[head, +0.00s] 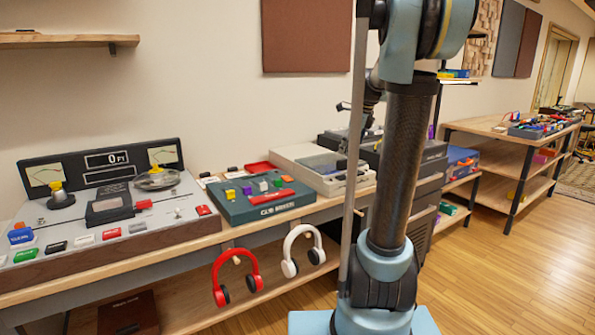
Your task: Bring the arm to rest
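My arm (404,150) stands upright in the right half of the head view, with a pale blue base joint low down and a pale blue elbow at the top edge. Its upper part runs out of the picture. A dark shape behind the thin grey pole, above the far equipment, looks like my gripper (359,128). It is small and partly hidden by the pole and my arm. I cannot tell whether its fingers are open or shut, and I see nothing clearly held in it.
A long wooden bench carries a grey console (110,215), a green box with coloured blocks (262,207) and a pale deck (318,170). Red headphones (237,277) and white headphones (302,250) hang at its front. Another bench (500,127) stands back right. Wooden floor (480,270) is clear at right.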

